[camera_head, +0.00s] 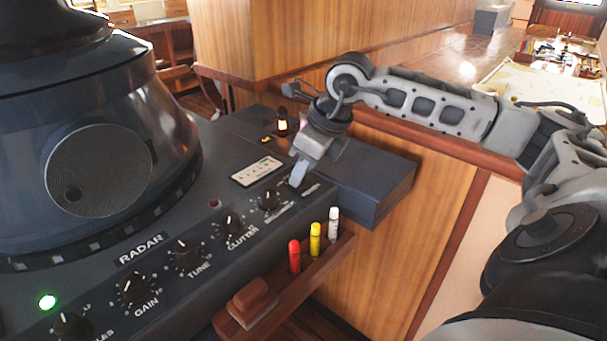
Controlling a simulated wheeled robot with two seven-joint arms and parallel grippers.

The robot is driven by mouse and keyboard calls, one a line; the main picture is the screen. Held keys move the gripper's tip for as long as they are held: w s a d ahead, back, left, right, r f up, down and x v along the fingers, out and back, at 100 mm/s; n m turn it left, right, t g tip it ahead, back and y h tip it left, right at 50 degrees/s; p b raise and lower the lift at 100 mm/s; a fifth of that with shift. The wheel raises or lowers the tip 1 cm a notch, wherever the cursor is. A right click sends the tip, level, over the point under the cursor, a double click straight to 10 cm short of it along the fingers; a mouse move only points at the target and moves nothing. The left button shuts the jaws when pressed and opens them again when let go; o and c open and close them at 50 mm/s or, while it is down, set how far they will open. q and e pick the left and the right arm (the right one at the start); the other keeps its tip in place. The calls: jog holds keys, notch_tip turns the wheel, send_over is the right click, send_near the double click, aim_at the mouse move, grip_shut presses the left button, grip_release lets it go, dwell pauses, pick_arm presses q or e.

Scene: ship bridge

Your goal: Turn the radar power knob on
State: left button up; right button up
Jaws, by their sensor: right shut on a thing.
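The dark radar console (205,160) fills the left of the head view, with "RADAR" on its sloping panel. A row of black knobs runs up to the right: the gain knob (132,289), the tune knob (188,254), the clutter knob (232,223) and another knob (268,198). My right gripper (298,176) points down at the right end of this row. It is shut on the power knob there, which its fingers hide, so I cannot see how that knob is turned. The small label beside it is unreadable. My left gripper is out of view.
A wooden holder (262,322) with red (294,257), yellow (315,240) and white (333,224) markers hangs along the console's front edge. A green lamp (47,302) glows at lower left. A small lit lantern (282,123) stands behind my gripper. A chart table (545,85) is at upper right.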

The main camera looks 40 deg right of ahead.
jog(key=shift+a+m+h+b, duration=0.1)
jog(key=shift+m+h+b, duration=0.5)
jog(key=shift+m, duration=1)
jog(key=o, duration=1)
jog(key=v, duration=0.8)
jog(key=p+v, duration=0.1)
jog(key=v, duration=0.7)
jog(key=shift+s, duration=0.25)
jog(key=shift+f, duration=0.1)
